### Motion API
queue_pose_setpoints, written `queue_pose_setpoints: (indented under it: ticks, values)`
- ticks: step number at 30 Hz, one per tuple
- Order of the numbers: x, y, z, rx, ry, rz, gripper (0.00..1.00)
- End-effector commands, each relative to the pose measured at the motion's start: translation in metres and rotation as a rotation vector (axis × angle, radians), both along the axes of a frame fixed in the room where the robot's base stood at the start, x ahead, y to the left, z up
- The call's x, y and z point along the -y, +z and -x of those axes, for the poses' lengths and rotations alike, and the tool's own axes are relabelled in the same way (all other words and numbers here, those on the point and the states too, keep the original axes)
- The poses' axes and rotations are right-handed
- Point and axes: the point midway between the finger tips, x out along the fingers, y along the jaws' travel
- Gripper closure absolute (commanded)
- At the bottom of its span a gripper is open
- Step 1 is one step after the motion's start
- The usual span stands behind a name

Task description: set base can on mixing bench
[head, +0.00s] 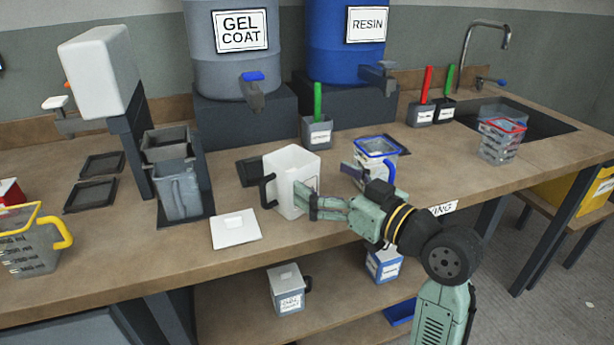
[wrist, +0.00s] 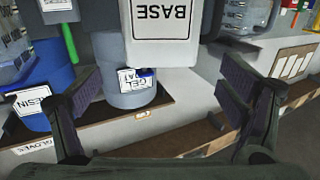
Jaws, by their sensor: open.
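The base can (head: 287,182) is a white box-shaped can with a dark handle on its left side. It stands upright on the mixing bench (head: 450,165), near the front edge. In the wrist view the can (wrist: 160,22), labelled BASE, appears upside down at the top middle, between the lines of my fingers. My gripper (head: 332,188) is open and empty, just right of the can. One finger overlaps the can's right side in the head view; I cannot tell whether it touches. The open fingers (wrist: 160,82) also show in the wrist view.
A white lid (head: 236,229) lies left of the can. A blue-rimmed clear jug (head: 376,150) stands close behind my gripper. Gel coat (head: 230,60) and resin (head: 345,50) drums stand behind. A grey pot (head: 317,132) holds a green-handled tool. Bench space at the right middle is clear.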

Motion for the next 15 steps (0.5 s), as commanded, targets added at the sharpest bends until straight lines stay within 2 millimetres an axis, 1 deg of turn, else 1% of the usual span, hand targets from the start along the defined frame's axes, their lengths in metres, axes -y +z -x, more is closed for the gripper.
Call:
queue_pose_setpoints:
  ticks: [1,6,10,15]
  values:
    - [0.008,-0.003,0.008,0.003,-0.003,0.0,0.1]
    - [0.027,-0.001,0.03,0.001,-0.001,0.0,0.1]
    - [0.035,0.0,0.04,0.001,0.0,0.001,0.1]
    - [0.038,0.001,0.043,0.001,0.001,0.001,0.1]
